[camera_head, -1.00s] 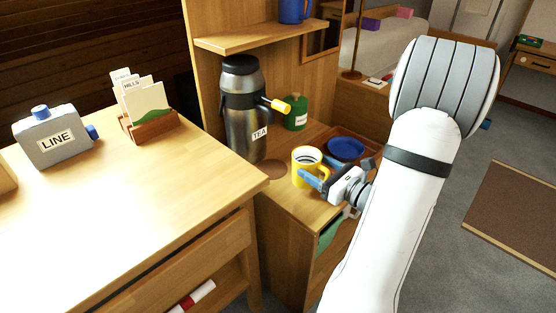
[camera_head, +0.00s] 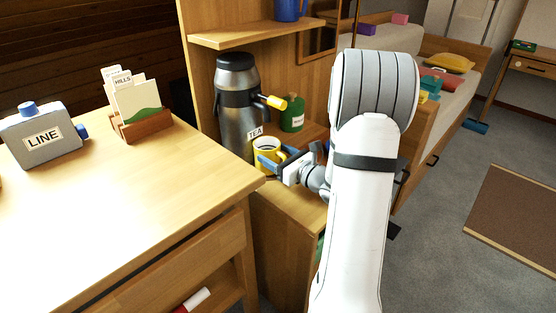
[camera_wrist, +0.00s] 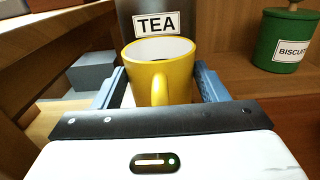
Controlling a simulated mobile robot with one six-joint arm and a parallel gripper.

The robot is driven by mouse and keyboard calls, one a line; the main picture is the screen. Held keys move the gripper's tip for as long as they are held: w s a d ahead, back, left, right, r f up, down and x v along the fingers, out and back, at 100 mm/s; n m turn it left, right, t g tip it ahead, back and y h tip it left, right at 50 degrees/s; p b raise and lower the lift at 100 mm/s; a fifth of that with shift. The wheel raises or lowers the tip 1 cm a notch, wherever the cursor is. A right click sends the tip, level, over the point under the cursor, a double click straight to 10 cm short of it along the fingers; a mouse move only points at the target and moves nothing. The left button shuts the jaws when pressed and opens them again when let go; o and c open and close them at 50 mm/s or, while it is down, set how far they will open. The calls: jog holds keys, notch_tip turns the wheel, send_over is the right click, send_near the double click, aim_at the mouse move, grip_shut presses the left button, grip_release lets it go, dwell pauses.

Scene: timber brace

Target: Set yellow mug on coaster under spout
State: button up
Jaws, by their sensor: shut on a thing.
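The yellow mug (camera_wrist: 160,82) stands upright between the blue fingers of my gripper (camera_wrist: 158,92) in the wrist view, its handle facing the wrist. In the head view my gripper (camera_head: 268,163) is shut on the mug (camera_head: 265,146), in front of the silver tea urn (camera_head: 238,115). The TEA label (camera_wrist: 157,24) is right behind the mug. The coaster is hidden in both current views. I cannot tell whether the mug touches anything below.
A green biscuit jar (camera_head: 292,114) stands right of the urn and also shows in the wrist view (camera_wrist: 285,40). A shelf (camera_head: 258,33) hangs above. The light desk (camera_head: 120,215) reaches close to the mug's left. A grey box (camera_wrist: 92,72) is left of the fingers.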

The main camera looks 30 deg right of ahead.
jog(key=shift+f, duration=0.2)
jog(key=o, duration=1.3)
jog(key=shift+c, duration=0.2)
jog(key=shift+r, duration=0.25)
jog(key=p+v, duration=0.2)
jog(key=v, duration=0.9)
jog(key=shift+s+d+p, duration=0.1)
jog(key=shift+s+p, duration=0.1)
jog(key=shift+p, duration=0.1)
jog(key=shift+s, duration=0.3)
